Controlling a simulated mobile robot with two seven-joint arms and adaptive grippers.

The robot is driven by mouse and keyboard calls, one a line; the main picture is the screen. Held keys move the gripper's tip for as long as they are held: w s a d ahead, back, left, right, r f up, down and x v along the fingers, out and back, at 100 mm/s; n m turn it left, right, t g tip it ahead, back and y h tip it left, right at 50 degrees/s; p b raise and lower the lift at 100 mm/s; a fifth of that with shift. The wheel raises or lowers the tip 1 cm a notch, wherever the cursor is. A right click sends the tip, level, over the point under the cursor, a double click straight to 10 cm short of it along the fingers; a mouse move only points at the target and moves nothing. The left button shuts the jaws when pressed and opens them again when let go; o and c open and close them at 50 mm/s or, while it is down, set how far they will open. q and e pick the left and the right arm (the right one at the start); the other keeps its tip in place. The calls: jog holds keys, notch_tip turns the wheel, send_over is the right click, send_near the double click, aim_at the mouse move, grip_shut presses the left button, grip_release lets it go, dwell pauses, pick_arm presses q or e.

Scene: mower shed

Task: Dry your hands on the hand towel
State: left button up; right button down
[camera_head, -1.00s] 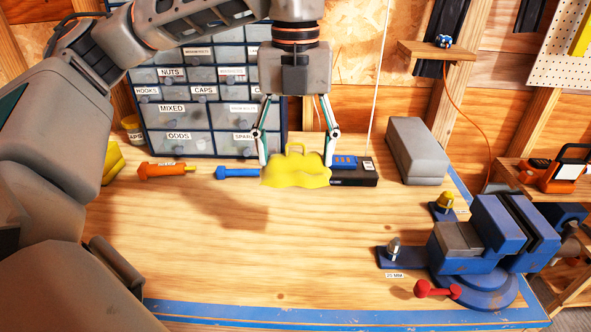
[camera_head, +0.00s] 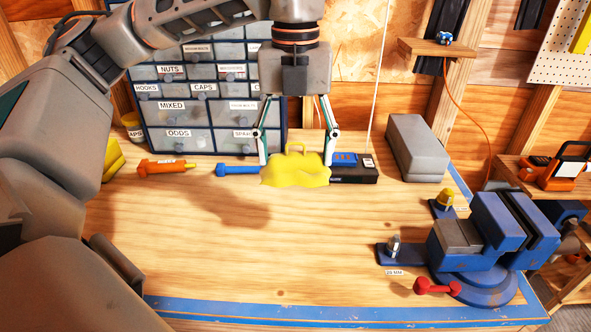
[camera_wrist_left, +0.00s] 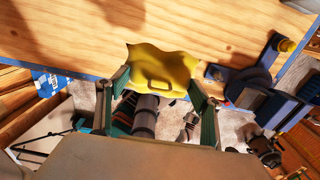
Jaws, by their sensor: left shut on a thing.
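The hand towel (camera_head: 296,170) is a yellow cloth with a small loop on top. It is between the fingers of my left gripper (camera_head: 297,162) in the head view, above the workbench towards its back. My left gripper is shut on the towel, one finger at each side. In the left wrist view the towel (camera_wrist_left: 163,72) shows between the two fingertips of the gripper (camera_wrist_left: 160,82), its loop facing the camera. My right gripper is not in view.
A drawer cabinet (camera_head: 200,110) stands behind. An orange tool (camera_head: 165,167), a blue-handled tool (camera_head: 237,171) and a black case (camera_head: 355,178) lie near the towel. A grey block (camera_head: 417,150) and blue vise (camera_head: 480,250) are to the right. The bench's front middle is clear.

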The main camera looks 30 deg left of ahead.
pick_arm(q)
jog(key=shift+r, duration=0.15)
jog(key=shift+r+p, duration=0.65)
jog(key=shift+p, duration=0.05)
jog(key=shift+f, duration=0.15)
jog(key=shift+f+b, duration=0.55)
jog(key=shift+f, duration=0.15)
